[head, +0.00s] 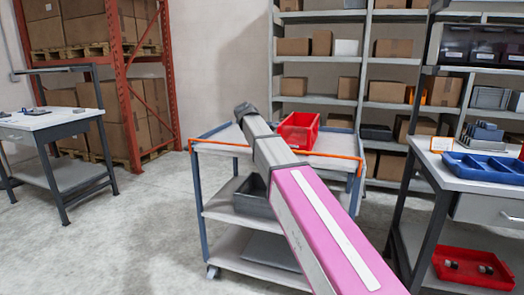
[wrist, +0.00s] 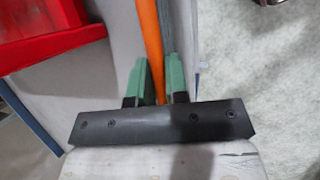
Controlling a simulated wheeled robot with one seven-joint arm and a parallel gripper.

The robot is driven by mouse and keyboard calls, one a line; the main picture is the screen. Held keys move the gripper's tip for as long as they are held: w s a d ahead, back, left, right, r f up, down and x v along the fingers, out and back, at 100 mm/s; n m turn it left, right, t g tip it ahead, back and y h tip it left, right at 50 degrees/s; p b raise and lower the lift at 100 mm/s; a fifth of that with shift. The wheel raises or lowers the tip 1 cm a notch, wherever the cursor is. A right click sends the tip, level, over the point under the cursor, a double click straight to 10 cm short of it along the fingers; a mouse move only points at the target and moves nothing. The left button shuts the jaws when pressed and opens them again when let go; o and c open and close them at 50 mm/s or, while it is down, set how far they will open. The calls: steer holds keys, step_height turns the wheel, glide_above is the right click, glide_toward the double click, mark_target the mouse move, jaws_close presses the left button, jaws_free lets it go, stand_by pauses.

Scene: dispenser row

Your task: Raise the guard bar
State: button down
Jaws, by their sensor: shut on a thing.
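The orange guard bar (head: 220,145) runs along the near edge of the top shelf of a cart (head: 206,190), about level with that shelf. My arm crosses in front of its middle in the head view. In the wrist view the bar (wrist: 148,35) passes between the two green fingers of my gripper (wrist: 156,78), which is shut on it. My gripper's fingers are hidden behind my arm in the head view.
A red bin (head: 299,131) stands on the cart's top shelf, close to my gripper. A grey bin (head: 250,198) sits on the shelf below. A workbench (head: 470,180) with a blue tray is close on the right. Open floor lies to the left.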

steer(key=shift+w+d+g, duration=0.1)
steer(key=shift+w+g, duration=0.05)
steer(key=shift+g, duration=0.15)
stand_by(0.4)
steer(key=c, duration=1.1)
jaws_free()
steer(key=shift+f, duration=0.1)
steer(key=shift+c, duration=0.2)
steer(key=v, duration=1.1)
steer(key=shift+d, duration=0.15)
steer(key=shift+w, duration=0.1)
